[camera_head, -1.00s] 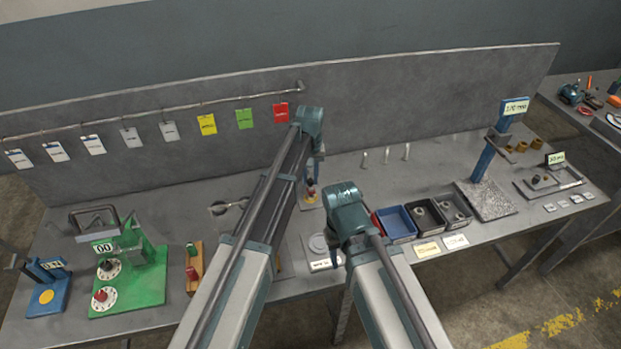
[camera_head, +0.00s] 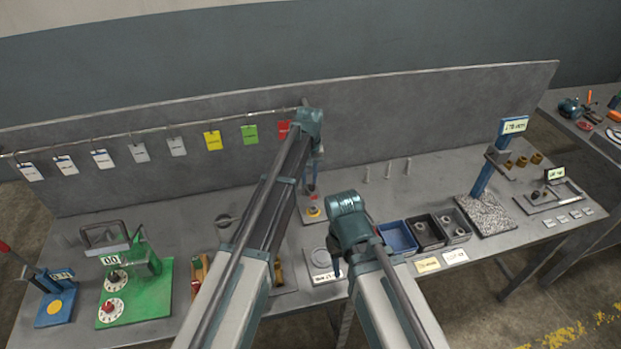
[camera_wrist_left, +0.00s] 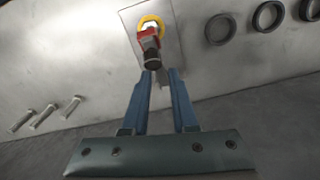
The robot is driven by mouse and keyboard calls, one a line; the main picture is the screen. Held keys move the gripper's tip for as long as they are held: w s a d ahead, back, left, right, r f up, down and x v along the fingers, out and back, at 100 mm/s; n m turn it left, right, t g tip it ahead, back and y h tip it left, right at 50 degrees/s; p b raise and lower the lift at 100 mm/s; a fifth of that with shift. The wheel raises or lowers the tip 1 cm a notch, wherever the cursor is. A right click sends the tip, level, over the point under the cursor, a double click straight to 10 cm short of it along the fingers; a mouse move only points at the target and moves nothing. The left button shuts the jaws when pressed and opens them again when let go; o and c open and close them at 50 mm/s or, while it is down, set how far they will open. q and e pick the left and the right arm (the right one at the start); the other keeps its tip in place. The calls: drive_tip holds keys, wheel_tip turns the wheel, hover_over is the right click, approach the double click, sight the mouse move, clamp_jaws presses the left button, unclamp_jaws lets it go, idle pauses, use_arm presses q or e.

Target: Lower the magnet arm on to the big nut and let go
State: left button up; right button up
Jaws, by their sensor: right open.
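A small upright device (camera_head: 313,200) with red and yellow parts stands on a pale plate in the middle of the bench. In the left wrist view it has a black end, a red body and a yellow ring (camera_wrist_left: 152,30). My left gripper (camera_head: 311,186) points down above it. In the wrist view its two blue fingers (camera_wrist_left: 161,73) are apart, with the black end just beyond their tips. I see nothing held. My right gripper (camera_head: 337,272) is open, pointing down near a plate with a grey disc (camera_head: 320,258). I cannot tell which part is the magnet arm or the big nut.
Blue and dark bins (camera_head: 398,236) stand right of my right gripper. A blue post stand (camera_head: 482,180) is farther right. A green dial station (camera_head: 140,290) and a blue stand with a red lever (camera_head: 55,305) are at left. A grey panel (camera_head: 420,120) runs behind.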

use_arm(q)
drive_tip(key=o, duration=0.4)
drive_tip(key=shift+d, duration=0.15)
drive_tip(key=shift+s, duration=0.1)
drive_tip(key=shift+r, duration=0.1)
wheel_tip(320, 180, up, 14)
drive_tip(key=p, duration=1.4)
drive_tip(key=shift+f, duration=0.2)
